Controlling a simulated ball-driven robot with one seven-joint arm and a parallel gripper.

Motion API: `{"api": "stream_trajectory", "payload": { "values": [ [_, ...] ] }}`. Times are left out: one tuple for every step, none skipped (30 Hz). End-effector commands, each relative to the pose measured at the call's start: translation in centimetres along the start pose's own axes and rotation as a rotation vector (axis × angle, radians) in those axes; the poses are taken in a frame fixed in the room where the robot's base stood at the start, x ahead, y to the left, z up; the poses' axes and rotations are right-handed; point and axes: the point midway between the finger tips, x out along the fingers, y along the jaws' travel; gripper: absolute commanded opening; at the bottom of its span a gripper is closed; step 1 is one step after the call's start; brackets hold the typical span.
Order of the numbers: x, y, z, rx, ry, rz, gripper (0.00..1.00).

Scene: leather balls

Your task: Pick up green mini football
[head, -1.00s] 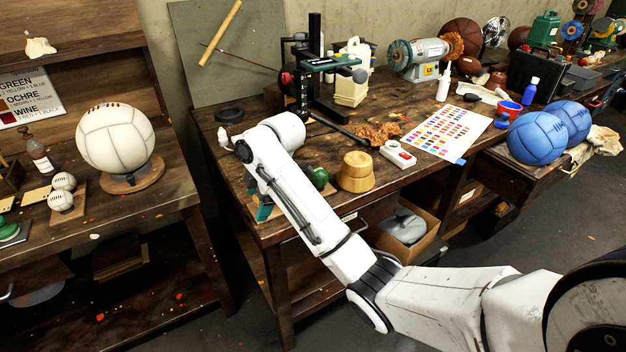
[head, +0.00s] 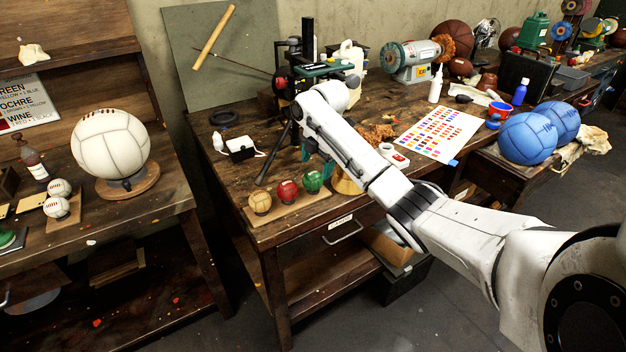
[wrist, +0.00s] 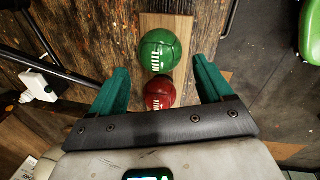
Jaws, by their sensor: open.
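The green mini football (head: 313,181) sits on the right end of a small wooden board (head: 291,212) near the front edge of the workbench. In the wrist view the green mini football (wrist: 160,51) lies ahead of my gripper, with white lacing facing up. A red ball (head: 288,192) sits beside it; this red ball (wrist: 158,93) shows between the two green fingers in the wrist view. My gripper (wrist: 161,82) is open and empty above the board, with the green ball just beyond its fingertips.
An ochre ball (head: 260,201) sits at the board's left end. A black and white boxed item (head: 240,148) and a black tripod leg stand behind. A wooden pot is partly hidden behind my arm.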

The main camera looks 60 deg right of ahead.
Motion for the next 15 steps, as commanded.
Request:
{"api": "stream_trajectory", "payload": {
  "values": [
    [0.7,-0.1,0.0,0.001,0.0,-0.003,0.79],
    [1.1,-0.1,0.0,0.001,0.0,-0.001,0.79],
    [1.6,-0.1,0.0,0.001,0.0,-0.002,0.79],
    [1.9,0.0,0.0,0.001,0.0,-0.001,0.79],
    [2.1,0.0,0.0,0.0,0.0,0.0,0.79],
    [2.4,0.0,0.0,0.0,0.0,-0.001,0.79],
    [2.5,0.0,0.0,0.0,0.0,-0.001,0.79],
    [2.7,-0.1,0.0,0.0,0.0,-0.001,0.79],
    [2.9,0.0,0.0,0.0,0.0,0.0,0.79],
    [3.1,0.0,0.0,0.0,0.0,0.0,0.79],
    [3.4,0.0,-0.1,0.0,0.0,-0.001,0.79],
    [4.0,-0.1,-0.1,0.001,0.001,-0.003,0.79],
    [4.4,-0.1,-0.1,0.0,0.001,-0.002,0.79],
    [4.9,-0.1,-0.1,0.0,0.0,-0.004,0.79],
    [5.5,-0.1,0.0,0.0,0.0,-0.002,0.79]
  ]
}}
